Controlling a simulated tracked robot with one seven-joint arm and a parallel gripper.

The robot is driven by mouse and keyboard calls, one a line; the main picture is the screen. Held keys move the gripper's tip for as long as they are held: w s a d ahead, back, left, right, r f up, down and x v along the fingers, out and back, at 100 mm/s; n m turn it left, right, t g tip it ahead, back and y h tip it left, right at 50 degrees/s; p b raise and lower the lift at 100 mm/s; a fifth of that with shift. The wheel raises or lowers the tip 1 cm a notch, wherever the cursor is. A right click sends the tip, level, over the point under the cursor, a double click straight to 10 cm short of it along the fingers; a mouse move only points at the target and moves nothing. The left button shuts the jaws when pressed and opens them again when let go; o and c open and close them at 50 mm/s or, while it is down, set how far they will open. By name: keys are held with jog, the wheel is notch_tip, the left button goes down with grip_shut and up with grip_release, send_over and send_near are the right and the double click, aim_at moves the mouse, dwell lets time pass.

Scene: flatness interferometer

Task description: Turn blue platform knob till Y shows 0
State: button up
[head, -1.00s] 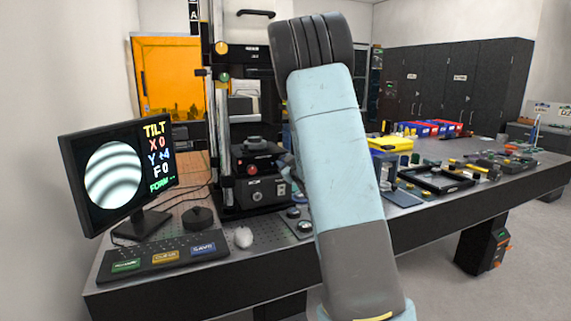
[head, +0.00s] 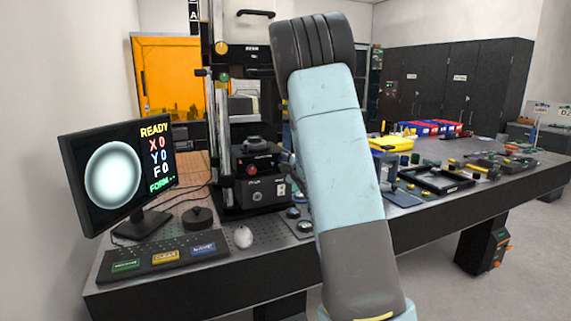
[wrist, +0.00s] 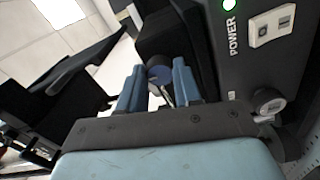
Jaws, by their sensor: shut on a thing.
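The monitor (head: 113,177) at the left in the head view reads READY, with X 0, Y 0, F 0 and FORM with dashes. Its round picture is a broad pale disc with a darker rim and no stripes. In the wrist view the blue knob (wrist: 160,74) sits between the two blue fingers of my gripper (wrist: 157,88), which is shut on it. A short metal shaft shows below the knob. In the head view my arm hides the gripper and the blue knob.
The black interferometer (head: 262,190) stands behind my arm, with a red knob (head: 252,171) on its side. A power switch (wrist: 270,25) and a silver knob (wrist: 268,102) lie right of my gripper.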

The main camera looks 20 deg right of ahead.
jog(key=shift+a+f+n, duration=0.15)
jog(key=shift+f+n, duration=0.15)
jog(key=shift+n, duration=0.1)
jog(key=o, duration=0.8)
jog(key=shift+o, duration=1.2)
jog(key=shift+r, duration=0.15)
jog(key=shift+s, duration=0.1)
jog(key=s, duration=1.3)
jog(key=shift+s, duration=0.3)
